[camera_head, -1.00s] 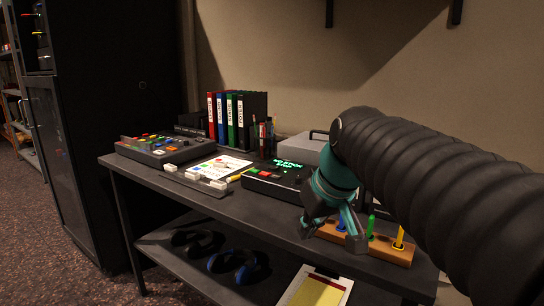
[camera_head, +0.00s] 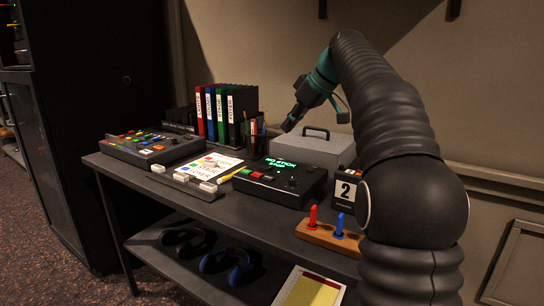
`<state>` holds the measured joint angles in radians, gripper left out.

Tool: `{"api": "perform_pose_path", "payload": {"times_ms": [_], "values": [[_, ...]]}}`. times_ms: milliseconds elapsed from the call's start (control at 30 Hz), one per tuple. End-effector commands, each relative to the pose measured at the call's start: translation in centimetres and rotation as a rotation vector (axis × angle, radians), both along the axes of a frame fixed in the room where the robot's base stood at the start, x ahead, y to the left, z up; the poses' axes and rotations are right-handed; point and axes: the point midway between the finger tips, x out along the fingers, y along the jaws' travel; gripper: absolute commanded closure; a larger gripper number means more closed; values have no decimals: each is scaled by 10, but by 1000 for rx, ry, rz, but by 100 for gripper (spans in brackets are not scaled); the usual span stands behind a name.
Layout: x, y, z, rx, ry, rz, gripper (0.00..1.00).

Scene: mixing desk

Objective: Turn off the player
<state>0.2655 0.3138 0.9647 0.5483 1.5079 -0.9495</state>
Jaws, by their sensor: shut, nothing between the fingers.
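The player (camera_head: 283,182) is a black box on the desk. Its lit green display reads "NO STICK" with what looks like "STOP" below. Green and red buttons sit along its front left, and knobs sit on its right part. My gripper (camera_head: 288,126) is shut and empty. It is raised above the back of the player, tilted down to the left, and appears apart from it. In the picture it overlaps the wall and comes close to the grey box behind.
A grey handled box (camera_head: 310,147) stands behind the player. Folders (camera_head: 225,112), a pen cup (camera_head: 255,142) and a mixing console (camera_head: 152,147) stand left. A calendar block (camera_head: 344,192) and a wooden peg holder (camera_head: 325,236) are right. Papers (camera_head: 205,168) lie left of the player.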

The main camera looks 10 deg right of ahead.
Motion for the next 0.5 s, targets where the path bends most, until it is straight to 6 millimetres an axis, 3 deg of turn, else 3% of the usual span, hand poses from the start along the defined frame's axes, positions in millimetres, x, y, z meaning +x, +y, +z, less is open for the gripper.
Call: {"api": "perform_pose_path", "payload": {"times_ms": [133,500], "values": [[10,-9,2,0,-17,27,100],[11,-17,3,1,-22,27,100]]}}
